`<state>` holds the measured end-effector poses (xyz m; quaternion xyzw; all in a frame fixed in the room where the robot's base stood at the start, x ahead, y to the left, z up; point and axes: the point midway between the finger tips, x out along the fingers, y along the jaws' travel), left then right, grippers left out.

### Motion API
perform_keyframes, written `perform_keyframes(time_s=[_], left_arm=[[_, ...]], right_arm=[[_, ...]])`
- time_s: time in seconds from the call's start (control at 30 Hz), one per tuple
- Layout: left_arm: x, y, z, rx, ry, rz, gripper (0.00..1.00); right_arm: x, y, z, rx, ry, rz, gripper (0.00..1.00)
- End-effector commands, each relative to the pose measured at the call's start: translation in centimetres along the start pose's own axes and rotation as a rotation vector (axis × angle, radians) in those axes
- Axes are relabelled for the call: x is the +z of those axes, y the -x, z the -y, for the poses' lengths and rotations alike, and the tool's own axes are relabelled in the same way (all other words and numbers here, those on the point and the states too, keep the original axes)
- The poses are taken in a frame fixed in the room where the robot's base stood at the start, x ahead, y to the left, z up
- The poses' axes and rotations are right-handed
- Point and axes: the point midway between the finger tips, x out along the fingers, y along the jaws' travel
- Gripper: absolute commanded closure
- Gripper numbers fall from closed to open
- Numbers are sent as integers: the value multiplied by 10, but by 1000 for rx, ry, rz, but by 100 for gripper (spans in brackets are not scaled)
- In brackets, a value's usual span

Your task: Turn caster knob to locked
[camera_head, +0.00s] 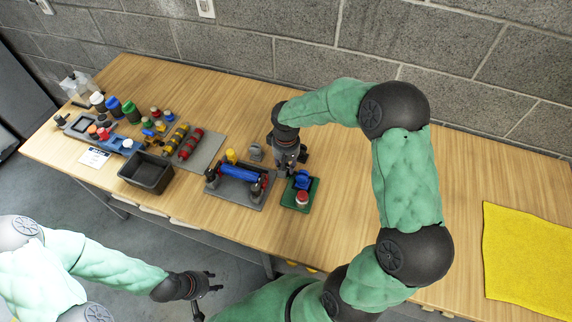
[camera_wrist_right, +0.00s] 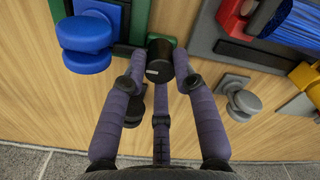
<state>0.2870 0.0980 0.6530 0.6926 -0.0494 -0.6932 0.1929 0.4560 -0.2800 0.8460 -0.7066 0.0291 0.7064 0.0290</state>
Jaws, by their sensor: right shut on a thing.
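A green base plate (camera_head: 314,187) carries a blue part (camera_head: 303,179) and a red-topped round piece (camera_head: 302,197). My right gripper (camera_head: 290,168) reaches down at its back edge. In the right wrist view a black knob with a small white label (camera_wrist_right: 159,62) sits between the fingertips of my right gripper (camera_wrist_right: 160,80), which is shut on it. The blue part (camera_wrist_right: 85,42) stands just left of the knob. The knob's locked marking does not show. My left gripper (camera_head: 212,281) hangs empty and open in front of the table.
A grey fixture with a blue roller (camera_head: 240,173) stands left of the green plate, with a grey knob (camera_wrist_right: 243,104) close by. A black bin (camera_head: 147,174), a tray with rollers (camera_head: 205,150) and several jars lie further left. A yellow cloth (camera_head: 527,255) lies right.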

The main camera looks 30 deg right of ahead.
Motion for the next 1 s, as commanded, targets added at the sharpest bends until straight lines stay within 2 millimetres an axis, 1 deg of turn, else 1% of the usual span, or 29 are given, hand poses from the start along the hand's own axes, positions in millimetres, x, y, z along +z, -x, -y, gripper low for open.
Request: perform_keyframes(time_s=[0.47,0.5,0.57,0.87,1.0], left_arm=[[0,0,0,0,0,0,60],[0,0,0,0,0,0,60],[0,0,0,0,0,0,60],[0,0,0,0,0,0,60],[0,0,0,0,0,0,60]], right_arm=[[1,-1,1,-1,-13,2,100],[1,-1,1,-1,-13,2,63],[1,-1,1,-1,-12,2,48],[0,0,0,0,-12,1,48],[-1,7,0,0,-12,-2,48]])
